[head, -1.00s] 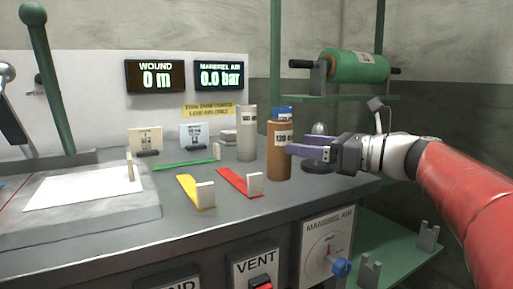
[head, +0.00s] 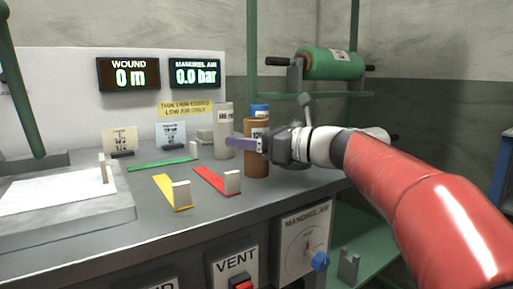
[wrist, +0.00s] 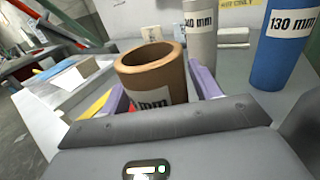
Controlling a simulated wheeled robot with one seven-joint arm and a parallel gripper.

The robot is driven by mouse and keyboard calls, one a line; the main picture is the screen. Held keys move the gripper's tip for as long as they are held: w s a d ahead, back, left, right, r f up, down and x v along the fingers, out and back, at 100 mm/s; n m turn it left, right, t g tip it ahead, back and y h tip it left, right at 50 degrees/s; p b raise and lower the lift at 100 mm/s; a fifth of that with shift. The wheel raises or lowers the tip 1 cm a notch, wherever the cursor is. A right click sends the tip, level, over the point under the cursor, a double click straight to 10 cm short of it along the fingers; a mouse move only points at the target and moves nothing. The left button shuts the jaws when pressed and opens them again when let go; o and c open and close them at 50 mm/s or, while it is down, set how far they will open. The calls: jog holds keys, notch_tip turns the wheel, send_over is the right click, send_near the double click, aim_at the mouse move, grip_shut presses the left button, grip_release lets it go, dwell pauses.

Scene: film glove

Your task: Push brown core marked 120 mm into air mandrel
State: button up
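I cannot make out the air mandrel; the mandrel air display (head: 195,73) reads 0.0 bar.
A grey core (head: 223,130) stands left of the brown one and a blue core (wrist: 290,45) behind it. Red (head: 215,181), yellow (head: 171,190) and green (head: 160,164) strips with upright blocks lie to the left. A green roll (head: 332,64) sits above a shelf.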

jog(key=c, duration=0.8)
jog(key=shift+r, duration=0.15)
notch_tip(320, 180, up, 19)
jog(key=p, duration=0.7)
jog(key=w+d+f+p, duration=0.1)
jog(key=w+d, duration=0.5)
jog(key=d, duration=0.3)
jog(key=shift+f, duration=0.25)
jog(key=shift+w, duration=0.1)
